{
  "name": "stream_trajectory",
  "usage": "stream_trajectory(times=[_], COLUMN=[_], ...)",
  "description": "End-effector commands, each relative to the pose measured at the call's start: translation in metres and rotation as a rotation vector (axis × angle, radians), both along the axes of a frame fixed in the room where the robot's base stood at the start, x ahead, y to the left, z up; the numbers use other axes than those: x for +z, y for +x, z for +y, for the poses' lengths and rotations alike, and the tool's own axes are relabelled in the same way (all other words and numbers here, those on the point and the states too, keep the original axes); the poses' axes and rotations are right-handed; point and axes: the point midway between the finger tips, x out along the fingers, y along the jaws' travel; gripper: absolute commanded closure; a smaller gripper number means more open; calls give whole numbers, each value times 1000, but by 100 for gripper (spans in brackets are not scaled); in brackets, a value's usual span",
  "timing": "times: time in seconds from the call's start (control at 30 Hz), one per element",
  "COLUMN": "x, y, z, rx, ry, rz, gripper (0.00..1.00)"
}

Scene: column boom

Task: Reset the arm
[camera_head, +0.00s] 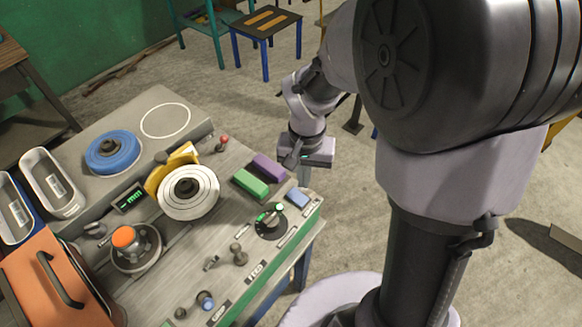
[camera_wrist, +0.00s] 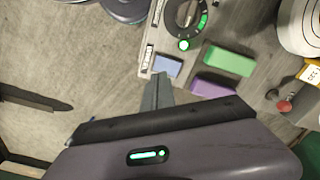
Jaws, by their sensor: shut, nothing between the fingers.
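My arm reaches out past the right side of the workbench (camera_head: 221,158). My gripper (camera_head: 304,178) points down and hangs by the bench's far right edge. In the wrist view its fingers (camera_wrist: 157,92) are together, with nothing between them. Their tips appear close to the blue block (camera_wrist: 167,65) in that picture, but the height above the bench is hard to judge. In the head view the blue block (camera_head: 297,197) lies on the bench corner just below the gripper. The gripper's status light (camera_wrist: 148,155) glows green.
A purple block (camera_head: 269,167) and a green block (camera_head: 250,183) lie near the gripper. A dial (camera_head: 271,220), a red-topped lever (camera_head: 223,142), a white disc stack (camera_head: 188,192), an orange-topped knob (camera_head: 124,237) and an orange toolbox (camera_head: 55,285) occupy the bench.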

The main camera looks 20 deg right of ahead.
Motion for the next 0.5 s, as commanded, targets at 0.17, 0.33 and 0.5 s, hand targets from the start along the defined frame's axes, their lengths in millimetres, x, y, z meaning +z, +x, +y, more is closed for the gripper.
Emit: stream_trajectory(times=[0.17, 0.33, 0.5], x=[7, 43, 54], y=[-4, -51, -107], z=[2, 17, 32], rx=[-2, 1, 24], ry=[10, 73, 137], rz=[-37, -251, -444], gripper=[100, 100, 100])
